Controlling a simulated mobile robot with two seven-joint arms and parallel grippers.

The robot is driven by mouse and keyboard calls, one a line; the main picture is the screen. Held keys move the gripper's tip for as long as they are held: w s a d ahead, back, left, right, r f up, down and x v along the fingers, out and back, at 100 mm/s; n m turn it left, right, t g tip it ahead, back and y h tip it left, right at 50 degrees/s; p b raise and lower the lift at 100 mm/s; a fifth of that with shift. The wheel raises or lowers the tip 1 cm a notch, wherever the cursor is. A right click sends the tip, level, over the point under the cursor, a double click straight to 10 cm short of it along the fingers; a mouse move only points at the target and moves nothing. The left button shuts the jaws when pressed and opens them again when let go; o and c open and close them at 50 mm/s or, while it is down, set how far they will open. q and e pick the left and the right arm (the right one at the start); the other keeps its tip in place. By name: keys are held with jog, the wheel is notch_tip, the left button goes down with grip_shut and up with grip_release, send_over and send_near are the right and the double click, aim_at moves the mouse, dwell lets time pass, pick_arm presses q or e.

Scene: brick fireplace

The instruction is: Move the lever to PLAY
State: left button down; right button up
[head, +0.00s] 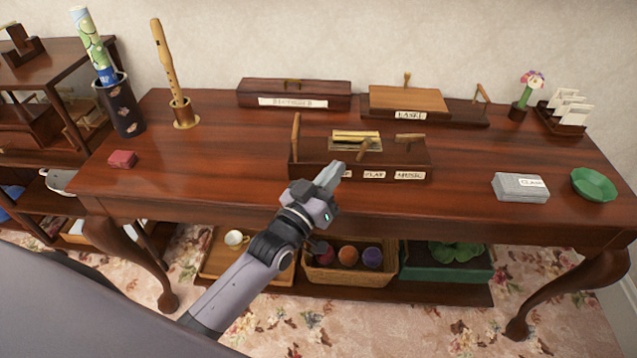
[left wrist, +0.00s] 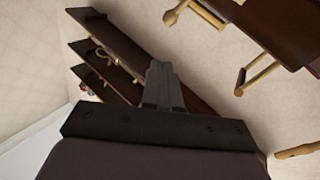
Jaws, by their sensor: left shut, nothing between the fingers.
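A dark wooden box (head: 415,157) stands near the middle of the table. It has an upright wooden lever (head: 295,132) at its left end, a short wooden lever (head: 362,150) near the middle and a wooden piece (head: 410,137) at the right. Its front carries small labels; the right one (head: 408,175) seems to read MUSIC, the middle one (head: 374,175) is too small to read surely, and the left one is partly hidden by my gripper. My left gripper (head: 331,174) is shut and empty in front of the box; its fingers also show in the left wrist view (left wrist: 162,85). My right gripper is out of view.
Behind stand a long labelled box (head: 293,88) and a box with a light wooden top (head: 408,99). A recorder in a stand (head: 167,70), a red block (head: 122,159), a grey box (head: 520,187) and a green bowl (head: 593,184) are on the table (head: 225,150).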

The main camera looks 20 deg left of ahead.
pick_arm(q)
jog(key=s, duration=0.3)
jog(key=s+a, duration=0.1)
jog(key=shift+s+a+r, duration=0.1)
jog(key=shift+s+r, duration=0.1)
jog(key=shift+r, duration=0.2)
